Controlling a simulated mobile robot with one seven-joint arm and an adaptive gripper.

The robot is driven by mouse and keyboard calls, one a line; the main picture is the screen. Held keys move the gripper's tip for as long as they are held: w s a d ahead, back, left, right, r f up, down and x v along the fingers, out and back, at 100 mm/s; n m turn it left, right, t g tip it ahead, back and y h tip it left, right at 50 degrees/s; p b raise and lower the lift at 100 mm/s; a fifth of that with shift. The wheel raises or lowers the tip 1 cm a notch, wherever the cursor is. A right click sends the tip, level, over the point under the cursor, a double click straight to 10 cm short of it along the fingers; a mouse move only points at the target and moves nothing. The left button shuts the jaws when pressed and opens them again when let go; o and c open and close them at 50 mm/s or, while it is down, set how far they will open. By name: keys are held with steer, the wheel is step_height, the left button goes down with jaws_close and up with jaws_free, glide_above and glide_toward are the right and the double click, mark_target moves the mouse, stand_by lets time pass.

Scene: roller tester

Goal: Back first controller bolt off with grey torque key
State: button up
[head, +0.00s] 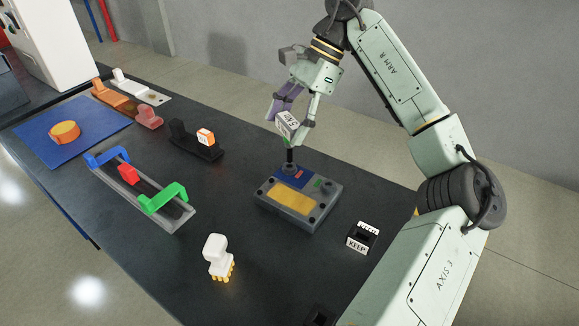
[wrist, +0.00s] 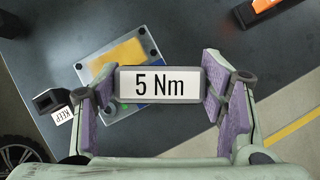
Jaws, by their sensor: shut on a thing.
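My gripper (head: 296,108) is shut on the grey torque key (head: 288,124), gripping its block-shaped head. In the wrist view the key's label (wrist: 160,84) reads "5 Nm" and sits between the purple finger pads. The key's dark shaft points down to the far corner of the grey controller (head: 318,212), where a bolt position lies. The tip looks to be at or just above that corner; contact cannot be told. The controller has a yellow panel, a blue patch and dark corner bolts. In the wrist view the key hides part of the controller (wrist: 88,66).
A black box marked KEEP (head: 361,240) stands right of the controller. A white and yellow piece (head: 217,257) stands in front. A rail with coloured clips (head: 130,190), a black holder with an orange block (head: 195,140) and a blue mat (head: 90,120) lie left.

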steer(key=shift+r, duration=0.35)
steer(key=shift+r+p, duration=1.4)
steer(key=shift+r, duration=0.6)
steer(key=shift+f, duration=0.1)
steer(key=shift+f+m+t+b, duration=0.2)
steer(key=shift+m+t+b, duration=0.1)
steer(key=shift+m+b, duration=0.45)
steer(key=shift+f+m+t+y+b, duration=0.1)
steer(key=shift+m+t+y+b, duration=0.4)
steer(key=shift+m+b, duration=0.7)
steer(key=shift+r+m+t+b, duration=0.2)
steer(key=shift+m+t+b, duration=0.4)
steer(key=shift+m, duration=0.25)
steer(key=shift+r, duration=0.15)
steer(key=shift+m, duration=0.3)
